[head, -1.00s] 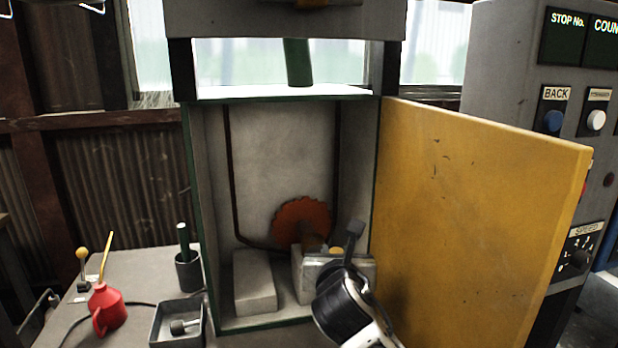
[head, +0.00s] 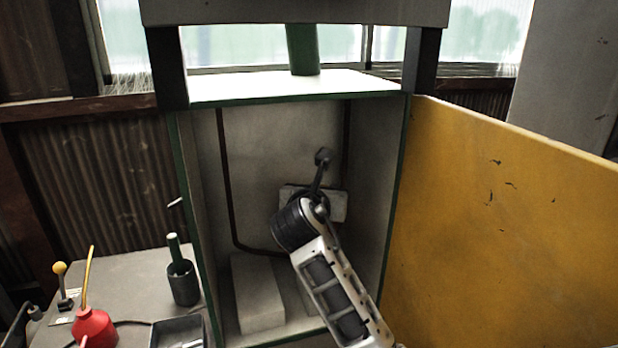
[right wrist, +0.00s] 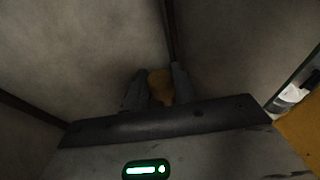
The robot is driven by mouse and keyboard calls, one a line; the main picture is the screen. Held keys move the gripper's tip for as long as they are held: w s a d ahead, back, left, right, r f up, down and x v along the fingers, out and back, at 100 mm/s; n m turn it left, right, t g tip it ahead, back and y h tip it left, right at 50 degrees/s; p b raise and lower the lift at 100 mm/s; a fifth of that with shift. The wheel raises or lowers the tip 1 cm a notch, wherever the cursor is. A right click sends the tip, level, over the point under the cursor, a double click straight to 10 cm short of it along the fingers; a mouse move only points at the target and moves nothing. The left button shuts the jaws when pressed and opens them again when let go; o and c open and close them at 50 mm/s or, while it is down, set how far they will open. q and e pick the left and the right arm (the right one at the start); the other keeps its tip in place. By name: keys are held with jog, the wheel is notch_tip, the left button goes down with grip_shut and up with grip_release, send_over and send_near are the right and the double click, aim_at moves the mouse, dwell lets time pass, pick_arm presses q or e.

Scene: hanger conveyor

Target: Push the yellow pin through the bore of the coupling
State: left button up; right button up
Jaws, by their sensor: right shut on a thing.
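My right gripper (right wrist: 159,76) is shut on a yellow-orange piece (right wrist: 160,88), which looks like the pin; only a short part shows between the dark fingers. In the head view my right arm reaches into the open cabinet, and the gripper's pale grey body (head: 336,207) is in front of the back wall. The fingers and the pin are hidden there behind the gripper body and wrist. I cannot make out the coupling or its bore in either current view.
The cabinet has green edges (head: 192,225) and a yellow door (head: 500,200) open to the right. A pale block (head: 258,292) stands on its floor at left. Outside left are a cup with a green rod (head: 183,284), a red oil can (head: 93,327) and a tray (head: 178,333).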

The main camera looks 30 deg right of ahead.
jog(key=shift+w+f, duration=0.1)
jog(key=shift+w, duration=0.15)
jog(key=shift+s+f, duration=0.3)
jog(key=shift+f, duration=2.35)
jog(key=shift+f, duration=0.45)
jog(key=shift+f+b, duration=0.65)
jog(key=shift+f, duration=1.6)
dwell(1.2)
jog(key=o, duration=0.8)
jog(key=shift+c, duration=0.2)
jog(key=o, duration=0.5)
jog(key=shift+o, duration=0.2)
